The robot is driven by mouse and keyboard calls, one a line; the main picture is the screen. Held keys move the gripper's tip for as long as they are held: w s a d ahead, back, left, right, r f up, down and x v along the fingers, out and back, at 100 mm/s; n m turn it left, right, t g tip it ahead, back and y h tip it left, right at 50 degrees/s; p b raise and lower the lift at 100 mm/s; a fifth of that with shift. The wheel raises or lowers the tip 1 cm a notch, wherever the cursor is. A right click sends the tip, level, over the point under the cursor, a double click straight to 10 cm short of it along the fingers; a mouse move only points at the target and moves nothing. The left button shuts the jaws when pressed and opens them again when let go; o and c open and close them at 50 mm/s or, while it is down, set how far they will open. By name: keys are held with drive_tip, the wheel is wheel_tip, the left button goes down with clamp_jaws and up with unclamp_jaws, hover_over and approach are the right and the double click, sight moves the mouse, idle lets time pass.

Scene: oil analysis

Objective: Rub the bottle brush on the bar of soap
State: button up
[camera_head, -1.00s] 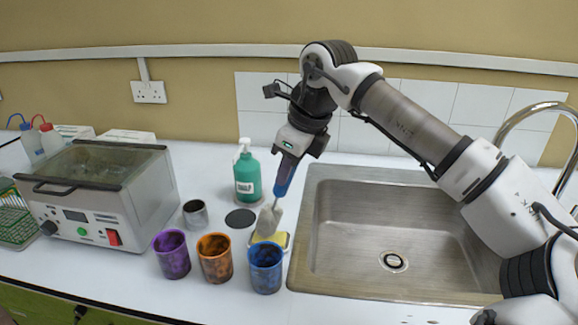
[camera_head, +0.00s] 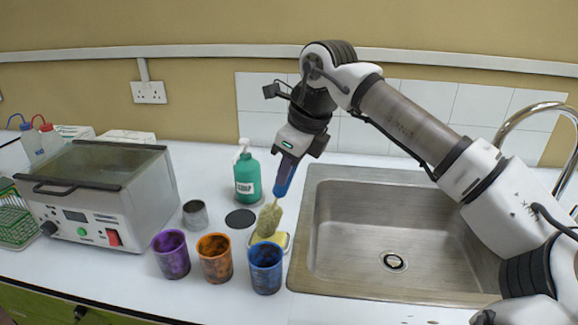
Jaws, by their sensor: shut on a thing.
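My gripper (camera_head: 286,172) points down left of the sink and is shut on the blue handle of the bottle brush. The bottle brush (camera_head: 269,219) hangs tilted, with its bristle head low and to the left, now yellowish-green. The yellow bar of soap (camera_head: 272,240) lies in a small pale dish (camera_head: 287,243) behind the blue cup. The bristle head is over the soap and appears to touch it, and hides part of it. The fingertips are hard to make out against the handle.
Purple (camera_head: 171,254), orange (camera_head: 215,258) and blue (camera_head: 265,268) stained cups stand in front. A green soap bottle (camera_head: 247,177), a dark round disc (camera_head: 240,218) and a small metal cup (camera_head: 195,214) are behind. A lidded bath (camera_head: 105,200) is left; the sink (camera_head: 390,230) is right.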

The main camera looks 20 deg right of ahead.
drive_tip(key=shift+r+p, duration=2.35)
drive_tip(key=shift+r, duration=1.2)
